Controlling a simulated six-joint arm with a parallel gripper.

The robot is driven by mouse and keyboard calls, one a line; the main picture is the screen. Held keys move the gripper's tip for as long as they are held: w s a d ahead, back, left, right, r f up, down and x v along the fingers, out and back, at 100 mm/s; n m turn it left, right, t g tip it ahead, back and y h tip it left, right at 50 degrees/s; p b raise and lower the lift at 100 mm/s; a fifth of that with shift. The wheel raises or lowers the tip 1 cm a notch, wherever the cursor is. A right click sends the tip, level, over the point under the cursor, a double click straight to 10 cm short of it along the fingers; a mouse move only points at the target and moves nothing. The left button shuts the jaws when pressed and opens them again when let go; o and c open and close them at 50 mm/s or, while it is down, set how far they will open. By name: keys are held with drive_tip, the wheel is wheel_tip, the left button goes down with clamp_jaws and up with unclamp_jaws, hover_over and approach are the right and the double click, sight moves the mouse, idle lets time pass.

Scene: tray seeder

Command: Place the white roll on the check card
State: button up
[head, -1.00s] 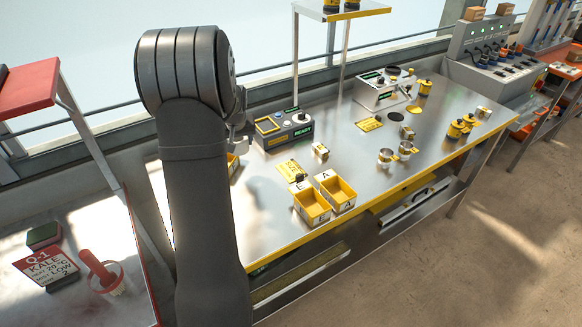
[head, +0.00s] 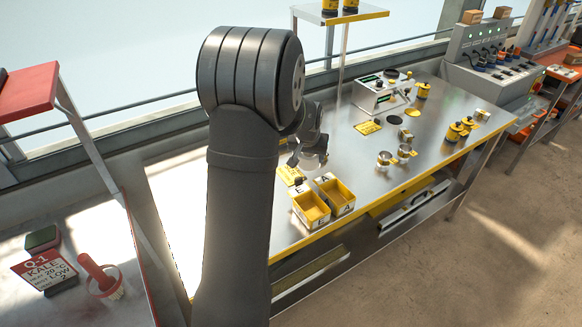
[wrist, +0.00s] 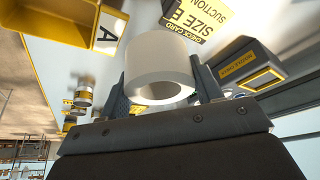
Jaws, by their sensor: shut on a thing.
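The white roll (wrist: 160,62) is a thick hollow cylinder, clamped between the two dark fingers of my gripper (wrist: 161,86) in the wrist view. Its open end faces the wrist camera. The check card (wrist: 206,18), yellow and white with "SIZE E" print, lies on the table just beyond the roll. In the head view the check card (head: 291,175) shows beside my gripper (head: 308,162), partly covered by it. The roll is held above the table; its exact height over the card cannot be told.
Yellow bin E (head: 311,209) and bin A (head: 338,196) stand in front of the card. Two metal cups (head: 385,158) and another yellow card (head: 368,127) lie farther right. Bare table lies between.

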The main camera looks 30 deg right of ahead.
hover_over(292, 171)
drive_tip(key=s, duration=0.1)
drive_tip(key=f, duration=0.2)
drive_tip(key=a+f, duration=0.1)
drive_tip(key=f, duration=0.1)
drive_tip(key=shift+f, duration=2.1)
drive_tip(key=o, duration=1)
drive_tip(key=shift+f, duration=0.15)
drive_tip(key=v, duration=1.2)
drive_tip(key=shift+w, duration=0.1)
